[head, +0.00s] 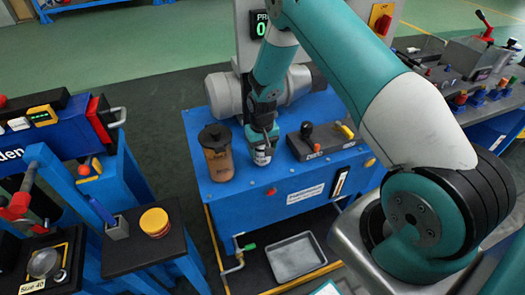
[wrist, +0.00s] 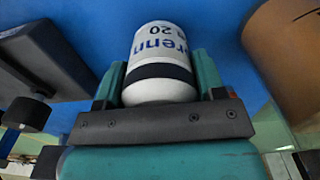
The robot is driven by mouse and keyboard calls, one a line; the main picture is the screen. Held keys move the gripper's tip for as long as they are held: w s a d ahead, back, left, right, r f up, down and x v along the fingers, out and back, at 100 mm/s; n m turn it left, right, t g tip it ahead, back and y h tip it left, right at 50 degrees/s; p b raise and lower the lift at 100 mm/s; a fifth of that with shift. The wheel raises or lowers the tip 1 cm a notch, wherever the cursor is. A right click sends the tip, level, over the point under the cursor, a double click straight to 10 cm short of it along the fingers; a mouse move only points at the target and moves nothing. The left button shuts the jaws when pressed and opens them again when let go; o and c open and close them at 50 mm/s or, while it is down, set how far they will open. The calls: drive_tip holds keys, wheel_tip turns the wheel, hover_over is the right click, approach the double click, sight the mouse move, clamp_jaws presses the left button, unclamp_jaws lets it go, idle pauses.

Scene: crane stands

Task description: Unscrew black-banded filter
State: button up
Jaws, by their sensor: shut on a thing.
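The black-banded filter (wrist: 160,62) is a white cylinder with blue lettering and a dark band. In the wrist view it sits between the two fingers of my gripper (wrist: 160,95), which is shut on it. In the head view my gripper (head: 261,138) points down over the blue stand (head: 230,200), and the filter (head: 262,157) shows below it. The filter is upright there, at the stand's top. My fingers hide part of its sides, and its join to the stand is not clear.
A brown, dark-lidded container (head: 217,155) stands close left of the filter. A dark control box (head: 322,140) with a black knob is close right. A grey tray (head: 295,257) lies below the stand. A yellow-topped can (head: 155,221) stands on a dark side plate at left.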

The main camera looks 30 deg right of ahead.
drive_tip(key=n, duration=0.4)
drive_tip(key=shift+n, duration=0.4)
drive_tip(key=n, duration=0.5)
drive_tip(key=shift+r, duration=0.1)
drive_tip(key=shift+n, duration=0.4)
drive_tip(key=n, duration=0.4)
drive_tip(key=c, duration=0.4)
drive_tip(key=shift+n, duration=0.3)
